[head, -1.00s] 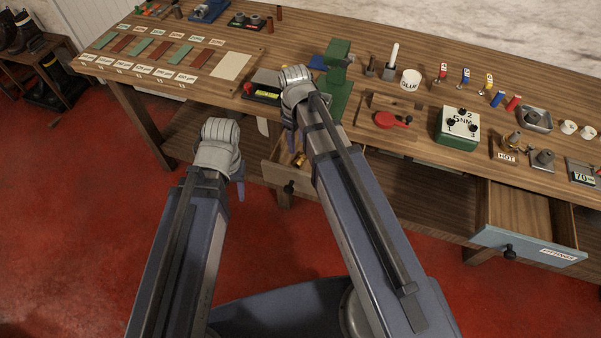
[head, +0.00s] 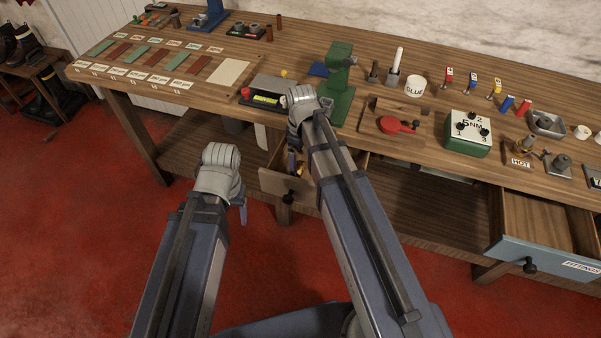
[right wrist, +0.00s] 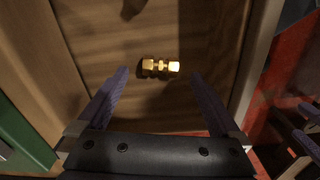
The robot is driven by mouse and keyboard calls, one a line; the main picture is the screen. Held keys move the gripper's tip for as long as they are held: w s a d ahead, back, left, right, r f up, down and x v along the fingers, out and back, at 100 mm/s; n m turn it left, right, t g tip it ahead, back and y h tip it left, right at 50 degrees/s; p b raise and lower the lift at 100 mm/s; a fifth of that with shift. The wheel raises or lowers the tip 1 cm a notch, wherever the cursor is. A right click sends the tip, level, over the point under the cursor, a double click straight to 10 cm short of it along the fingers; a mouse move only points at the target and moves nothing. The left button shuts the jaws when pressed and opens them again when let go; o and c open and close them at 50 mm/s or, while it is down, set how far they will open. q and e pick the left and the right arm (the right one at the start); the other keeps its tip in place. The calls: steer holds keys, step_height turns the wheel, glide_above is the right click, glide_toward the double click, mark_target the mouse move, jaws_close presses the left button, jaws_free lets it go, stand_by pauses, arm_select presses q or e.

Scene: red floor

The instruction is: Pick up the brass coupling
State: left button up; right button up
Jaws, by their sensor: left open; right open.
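The brass coupling (right wrist: 160,67) lies on the wooden floor of the small open drawer (right wrist: 95,30) in the right wrist view. In the head view only a small golden bit of it (head: 301,171) shows beside my right gripper (head: 293,164). My right gripper is open over the drawer and points down into it. In the right wrist view its two fingers (right wrist: 158,76) stand left and right of the coupling, with nothing between them held. I cannot tell the height left between fingertips and coupling. My left gripper (head: 241,208) is open and empty, in front of the bench, left of the drawer.
The wooden workbench (head: 440,155) carries a green press (head: 339,85), a glue pot (head: 414,86), a 5 NM box (head: 467,133) and a labelled board (head: 150,68). A second, blue-fronted drawer (head: 545,260) stands open at right. The red floor in front is clear.

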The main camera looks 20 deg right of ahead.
mark_target(300, 167)
step_height(300, 167, down, 3)
steer(key=shift+f+b, duration=0.2)
steer(key=shift+b, duration=0.95)
steer(key=shift+r, duration=0.1)
steer(key=c, duration=1.5)
